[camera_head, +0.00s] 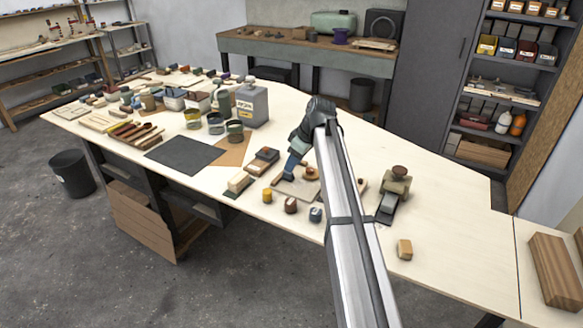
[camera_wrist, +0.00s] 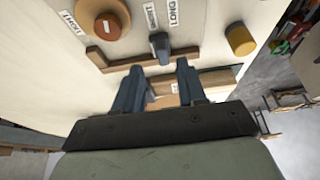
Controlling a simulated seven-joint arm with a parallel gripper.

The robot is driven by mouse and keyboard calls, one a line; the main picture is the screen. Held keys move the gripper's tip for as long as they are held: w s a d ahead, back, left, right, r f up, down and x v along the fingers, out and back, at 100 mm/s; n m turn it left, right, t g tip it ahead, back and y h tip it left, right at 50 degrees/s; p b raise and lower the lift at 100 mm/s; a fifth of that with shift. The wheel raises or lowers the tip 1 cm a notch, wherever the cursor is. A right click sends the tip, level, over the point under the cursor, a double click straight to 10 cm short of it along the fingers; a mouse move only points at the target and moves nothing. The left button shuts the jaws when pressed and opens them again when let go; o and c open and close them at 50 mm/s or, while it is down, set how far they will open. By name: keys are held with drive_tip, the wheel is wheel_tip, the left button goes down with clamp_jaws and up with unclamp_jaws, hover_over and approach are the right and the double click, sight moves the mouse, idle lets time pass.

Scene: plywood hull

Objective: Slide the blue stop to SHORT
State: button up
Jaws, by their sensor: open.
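The small blue-grey stop (camera_wrist: 160,43) shows in the wrist view at a wooden rail (camera_wrist: 108,60), close beside two small labels. One label reads LONG (camera_wrist: 173,12); the other, left of it (camera_wrist: 151,16), looks like SHORT but is hard to read. My gripper (camera_wrist: 159,70) is open and empty, its two blue fingers spread just below the stop in the picture and apart from it as far as I can tell. In the head view my gripper (camera_head: 288,174) is low over a light wooden board (camera_head: 297,190), and its fingers hide the stop there.
A round orange-brown knob (camera_wrist: 103,18) with a label beside it is left of the stop. A yellow cylinder (camera_wrist: 240,40) is to the right.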

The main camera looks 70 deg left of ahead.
drive_tip(key=v, duration=1)
drive_tip(key=shift+w, duration=0.1)
